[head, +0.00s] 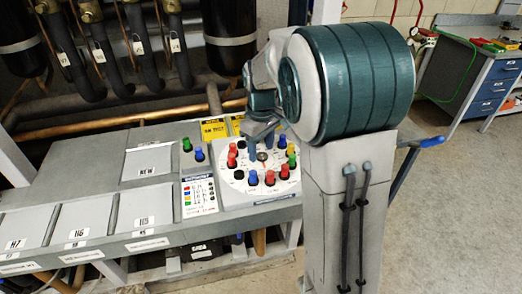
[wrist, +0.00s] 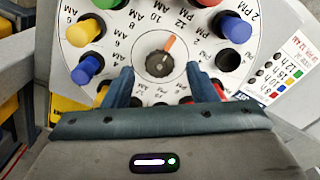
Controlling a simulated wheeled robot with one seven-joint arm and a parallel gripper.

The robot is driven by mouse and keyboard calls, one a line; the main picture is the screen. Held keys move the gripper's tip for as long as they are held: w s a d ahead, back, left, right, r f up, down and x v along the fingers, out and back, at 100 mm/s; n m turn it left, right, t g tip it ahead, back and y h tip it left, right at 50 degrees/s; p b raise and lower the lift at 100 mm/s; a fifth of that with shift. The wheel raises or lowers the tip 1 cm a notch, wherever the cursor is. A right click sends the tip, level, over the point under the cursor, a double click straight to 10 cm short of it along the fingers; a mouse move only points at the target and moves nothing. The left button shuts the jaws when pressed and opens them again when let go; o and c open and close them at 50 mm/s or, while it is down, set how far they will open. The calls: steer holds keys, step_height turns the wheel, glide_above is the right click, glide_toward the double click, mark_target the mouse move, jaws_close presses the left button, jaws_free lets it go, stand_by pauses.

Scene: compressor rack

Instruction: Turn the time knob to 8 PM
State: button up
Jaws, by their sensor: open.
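The time knob (wrist: 158,64) is a small dark round knob with an orange pointer, at the centre of a white dial (wrist: 205,55) with hour labels. In the wrist view the pointer leans up and slightly right, toward about the 12 PM label. In the head view the knob (head: 262,156) sits on the sloped dial (head: 236,184), partly behind my fingers. My gripper (wrist: 160,86) is open and empty, its two blue fingers apart on either side just below the knob in the wrist view. The 8 PM label cannot be made out. In the head view my gripper (head: 267,140) is over the dial.
Coloured pegs ring the dial, such as a blue one (wrist: 235,28) and a yellow one (wrist: 82,33), close to my fingers. A legend card (head: 199,197) lies left of the dial. Pipes (head: 130,128) run behind the panel. Open floor (head: 450,220) is at the right.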

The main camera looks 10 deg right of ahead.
steer(key=shift+f, duration=0.85)
steer(key=c, duration=1)
steer(key=shift+m, duration=0.4)
steer(key=shift+o, duration=0.2)
steer(key=m, duration=0.4)
steer(key=shift+m, duration=0.4)
steer(key=m, duration=0.6)
steer(key=shift+d+r, duration=0.1)
steer(key=m+p, duration=0.1)
steer(key=m, duration=0.5)
steer(key=shift+m, duration=0.3)
steer(key=m+p, duration=0.1)
steer(key=m, duration=0.4)
steer(key=shift+m+p, duration=0.3)
steer(key=shift+p, duration=0.1)
